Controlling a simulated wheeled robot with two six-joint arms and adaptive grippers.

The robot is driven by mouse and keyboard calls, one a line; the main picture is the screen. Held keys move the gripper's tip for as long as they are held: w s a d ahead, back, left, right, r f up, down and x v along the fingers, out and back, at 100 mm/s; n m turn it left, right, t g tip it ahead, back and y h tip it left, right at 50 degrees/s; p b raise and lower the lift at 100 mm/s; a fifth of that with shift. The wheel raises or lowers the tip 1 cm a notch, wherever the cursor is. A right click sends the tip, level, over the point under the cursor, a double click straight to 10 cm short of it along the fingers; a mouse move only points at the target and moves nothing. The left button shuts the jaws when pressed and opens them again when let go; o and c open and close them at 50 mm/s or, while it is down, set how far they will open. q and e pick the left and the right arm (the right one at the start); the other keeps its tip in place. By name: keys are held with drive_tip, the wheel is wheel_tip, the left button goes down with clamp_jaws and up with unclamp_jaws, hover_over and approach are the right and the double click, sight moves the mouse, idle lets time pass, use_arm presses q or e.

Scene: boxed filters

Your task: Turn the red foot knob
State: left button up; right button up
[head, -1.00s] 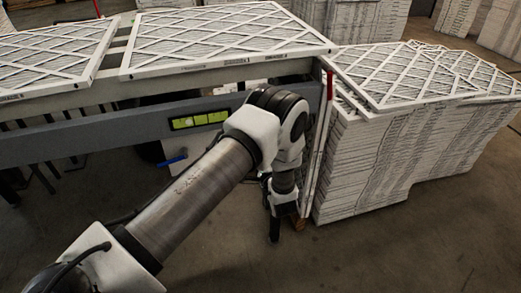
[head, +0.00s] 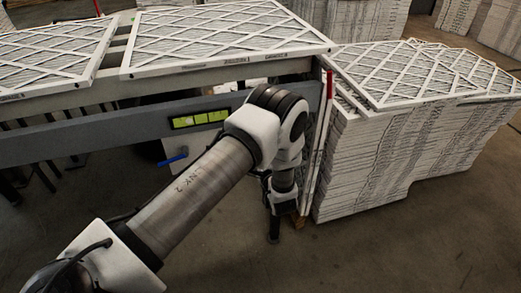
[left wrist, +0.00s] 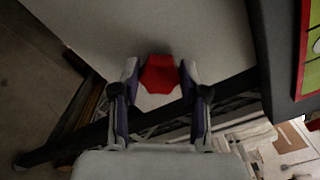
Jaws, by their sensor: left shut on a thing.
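The red foot knob (left wrist: 159,75) shows in the left wrist view, against a pale grey panel. My left gripper (left wrist: 160,80) has a finger on each side of the knob and is shut on it. In the head view my left arm reaches in from the lower left, and its gripper (head: 274,225) points down beside the end of the conveyor frame. The knob is hidden in the head view. My right gripper is not in view.
White-framed filters (head: 225,38) lie on the conveyor, whose grey side rail (head: 110,133) carries a green-yellow label (head: 200,119). A blue handle (head: 173,159) sits below. A tall filter stack (head: 370,155) stands close to the right of my arm. The front floor is clear.

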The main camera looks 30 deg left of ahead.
use_arm(q)
drive_tip(key=o, duration=1.1)
drive_tip(key=shift+o, duration=0.2)
drive_tip(key=shift+d, duration=0.1)
drive_tip(key=v, duration=1.1)
drive_tip(key=shift+s+d, duration=0.3)
